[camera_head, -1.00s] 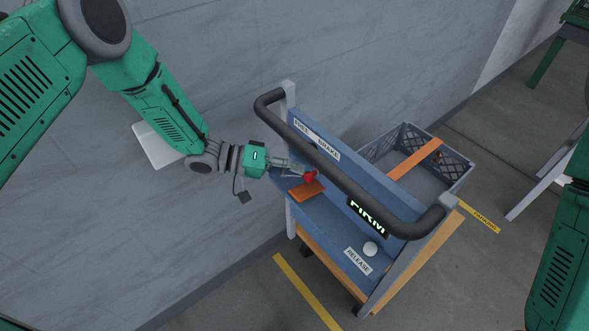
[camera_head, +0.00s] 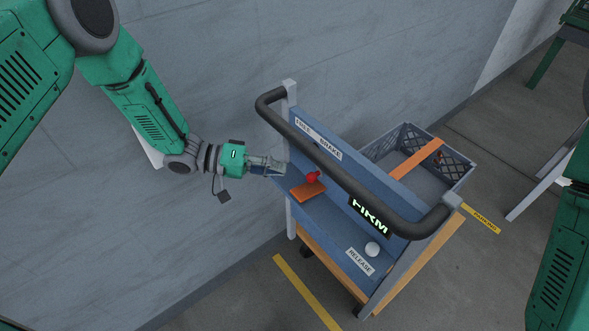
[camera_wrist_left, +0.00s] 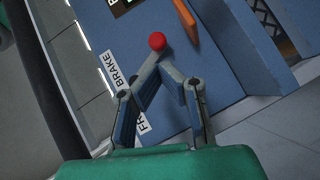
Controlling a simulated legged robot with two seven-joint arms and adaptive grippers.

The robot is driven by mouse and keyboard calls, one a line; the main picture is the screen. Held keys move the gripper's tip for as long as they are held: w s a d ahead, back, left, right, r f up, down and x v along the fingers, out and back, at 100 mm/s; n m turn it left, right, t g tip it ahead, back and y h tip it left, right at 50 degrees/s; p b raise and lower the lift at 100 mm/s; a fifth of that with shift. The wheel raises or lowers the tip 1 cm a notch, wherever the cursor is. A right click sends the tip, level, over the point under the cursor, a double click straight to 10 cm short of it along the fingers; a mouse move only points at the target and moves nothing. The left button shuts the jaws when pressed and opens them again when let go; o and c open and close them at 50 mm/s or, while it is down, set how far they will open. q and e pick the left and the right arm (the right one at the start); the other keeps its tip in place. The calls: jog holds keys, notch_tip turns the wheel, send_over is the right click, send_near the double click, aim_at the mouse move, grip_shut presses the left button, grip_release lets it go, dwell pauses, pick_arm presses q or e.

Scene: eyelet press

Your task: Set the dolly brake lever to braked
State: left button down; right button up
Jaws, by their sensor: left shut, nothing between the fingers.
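The dolly brake lever shows as a red knob (camera_head: 312,177) on the blue panel (camera_head: 330,213) of the dolly, below the FREE and BRAKE labels (camera_head: 318,139). In the left wrist view the red knob (camera_wrist_left: 157,41) lies beyond the BRAKE label (camera_wrist_left: 118,70), farther from the FREE label. Its shaft is partly hidden by my fingers there. My left gripper (camera_head: 283,169) is shut and empty, just left of the knob and apart from it in the head view. My right gripper is not in view; only my right arm shows at the right edge.
A black push handle (camera_head: 335,170) arches over the panel. An orange piece (camera_head: 307,191) sits just below the knob. A white knob (camera_head: 372,248) is by the RELEASE label (camera_head: 359,261). A crate (camera_head: 460,180) is behind; a grey wall (camera_head: 215,60) is close on the left.

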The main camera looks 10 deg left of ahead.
pick_arm(q)
jog(key=v, duration=0.2)
jog(key=shift+s+a, duration=0.1)
jog(key=shift+a, duration=0.25)
jog(key=shift+d, duration=0.1)
